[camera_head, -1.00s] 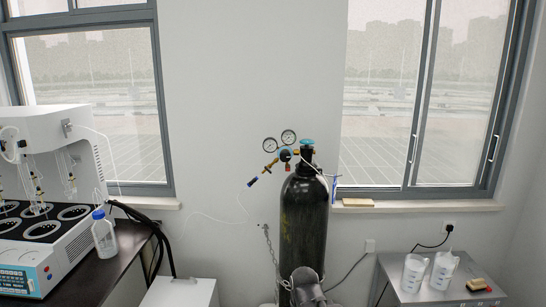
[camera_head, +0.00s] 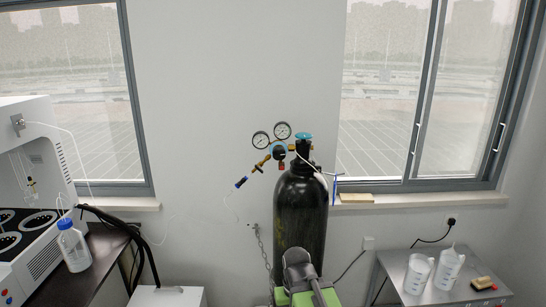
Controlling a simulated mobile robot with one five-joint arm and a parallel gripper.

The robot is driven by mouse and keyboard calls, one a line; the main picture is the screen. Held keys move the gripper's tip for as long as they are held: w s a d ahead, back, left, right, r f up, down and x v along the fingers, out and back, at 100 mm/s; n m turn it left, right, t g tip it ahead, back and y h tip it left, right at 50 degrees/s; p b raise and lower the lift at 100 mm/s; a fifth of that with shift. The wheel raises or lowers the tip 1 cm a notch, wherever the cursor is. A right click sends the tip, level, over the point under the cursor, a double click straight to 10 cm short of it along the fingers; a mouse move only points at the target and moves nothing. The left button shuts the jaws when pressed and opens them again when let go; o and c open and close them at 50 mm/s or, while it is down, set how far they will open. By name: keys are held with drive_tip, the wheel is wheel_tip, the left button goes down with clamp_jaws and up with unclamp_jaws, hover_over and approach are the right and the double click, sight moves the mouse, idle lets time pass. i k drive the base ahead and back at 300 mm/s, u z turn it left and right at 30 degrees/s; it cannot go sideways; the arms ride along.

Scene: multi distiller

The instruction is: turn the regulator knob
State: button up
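The regulator (camera_head: 268,157) is a brass fitting at the neck of a tall black gas cylinder (camera_head: 301,215), in the middle of the head view. It carries two round gauges (camera_head: 271,135) and a small blue-teal round part (camera_head: 278,147), which looks like its knob. A teal handwheel (camera_head: 303,136) sits on top of the cylinder valve. A brass and blue outlet (camera_head: 246,180) slants down to the left. My grey and green arm shows at the bottom centre, in front of the cylinder's lower part and well below the regulator. Its fingers cannot be made out.
A bench at the left holds a white distiller (camera_head: 38,190) and a blue-capped bottle (camera_head: 73,246). A white box (camera_head: 167,297) stands low left of the cylinder. A chain (camera_head: 262,248) hangs beside the cylinder.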

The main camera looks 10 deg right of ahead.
sight(279, 152)
drive_tip(key=u, duration=0.25)
drive_tip(key=k, duration=0.9)
drive_tip(key=u, duration=1.25)
drive_tip(key=i, duration=0.8)
